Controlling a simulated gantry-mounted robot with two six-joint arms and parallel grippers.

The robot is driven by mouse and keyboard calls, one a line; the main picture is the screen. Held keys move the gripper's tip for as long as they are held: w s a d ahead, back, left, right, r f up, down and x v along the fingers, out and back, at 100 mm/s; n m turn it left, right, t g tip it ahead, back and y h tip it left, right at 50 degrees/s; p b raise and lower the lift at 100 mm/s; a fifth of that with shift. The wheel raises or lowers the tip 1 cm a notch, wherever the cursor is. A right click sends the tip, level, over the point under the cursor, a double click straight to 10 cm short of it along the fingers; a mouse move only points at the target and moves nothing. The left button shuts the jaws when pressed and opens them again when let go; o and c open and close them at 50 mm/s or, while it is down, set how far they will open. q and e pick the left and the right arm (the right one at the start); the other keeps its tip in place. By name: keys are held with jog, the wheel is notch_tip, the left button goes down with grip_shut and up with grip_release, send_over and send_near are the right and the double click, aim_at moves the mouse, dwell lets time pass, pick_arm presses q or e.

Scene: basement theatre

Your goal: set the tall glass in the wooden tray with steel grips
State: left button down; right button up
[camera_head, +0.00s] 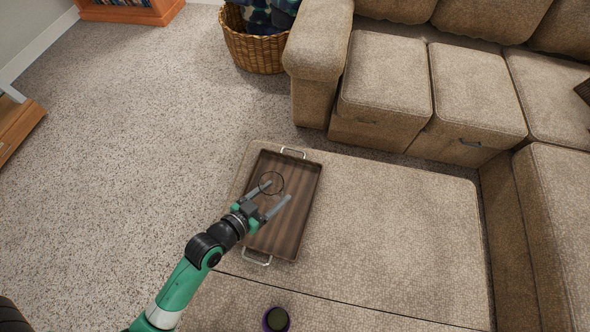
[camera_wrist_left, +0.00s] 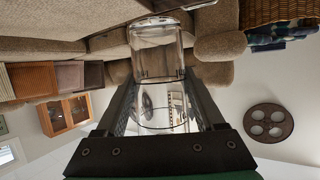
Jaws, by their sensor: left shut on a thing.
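The tall glass is clear, and its round rim (camera_head: 271,183) shows in the head view over the far half of the tray. The dark wooden tray (camera_head: 285,235) with steel grips at both ends lies on the beige ottoman. My left gripper (camera_head: 279,191) is shut on the glass, with one finger on each side. In the left wrist view the glass (camera_wrist_left: 158,48) extends beyond the fingertips (camera_wrist_left: 160,82). Whether its base touches the tray floor I cannot tell. My right gripper is not in view.
A dark, purple-edged round object (camera_head: 276,319) stands on the ottoman (camera_head: 400,230) at the near edge. The ottoman is clear to the right of the tray. A beige sofa (camera_head: 385,85) stands behind and right. A wicker basket (camera_head: 250,52) is on the carpet beyond.

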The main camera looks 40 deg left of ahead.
pick_arm(q)
jog(key=shift+s, duration=0.4)
jog(key=shift+s+d, duration=0.1)
jog(key=shift+s, duration=0.25)
jog(key=shift+s+d+f, duration=0.1)
jog(key=shift+s+f, duration=0.1)
jog(key=shift+s, duration=0.05)
jog(key=shift+w+a+f+b, duration=1.2)
jog(key=shift+w+f+b, duration=0.75)
jog(key=shift+w+f, duration=0.2)
jog(key=shift+w+a+f+b, duration=1.15)
jog(key=shift+w+f+b, duration=0.85)
jog(key=shift+f, duration=0.3)
jog(key=shift+w+a+f+b, duration=1.2)
jog(key=shift+w+f+b, duration=0.7)
jog(key=shift+w+f, duration=0.25)
grip_release()
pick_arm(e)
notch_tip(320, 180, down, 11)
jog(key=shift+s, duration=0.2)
pick_arm(q)
jog(key=shift+r, duration=0.1)
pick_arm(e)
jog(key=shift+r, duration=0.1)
